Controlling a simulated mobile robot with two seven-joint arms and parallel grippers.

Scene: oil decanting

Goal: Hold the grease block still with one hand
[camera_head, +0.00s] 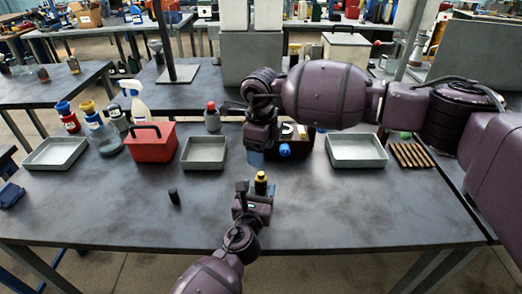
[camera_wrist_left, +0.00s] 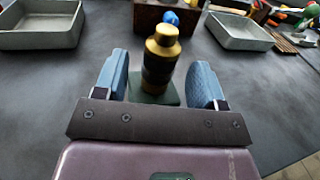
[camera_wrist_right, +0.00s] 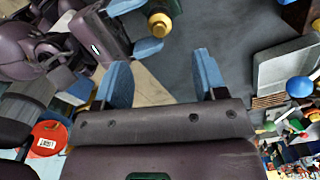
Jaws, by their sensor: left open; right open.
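What I take for the grease block is a dark upright piece with a gold neck and cap on a green square base (camera_wrist_left: 160,52). It stands on the table in front of me and also shows in the head view (camera_head: 261,184). My left gripper (camera_wrist_left: 160,88) is open, its blue fingers on either side of the piece with gaps visible. My right gripper (camera_head: 257,157) is open and empty, held above the table just beyond the piece. In the right wrist view the gold cap (camera_wrist_right: 160,22) is at the top, beside the left gripper's blue fingers.
A dark red box (camera_head: 300,146) with a blue knob stands behind the piece. Grey trays (camera_head: 356,151) (camera_head: 204,153), a red caddy (camera_head: 150,143) and bottles line the table's back. A small black cylinder (camera_head: 174,196) stands left. The front right is clear.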

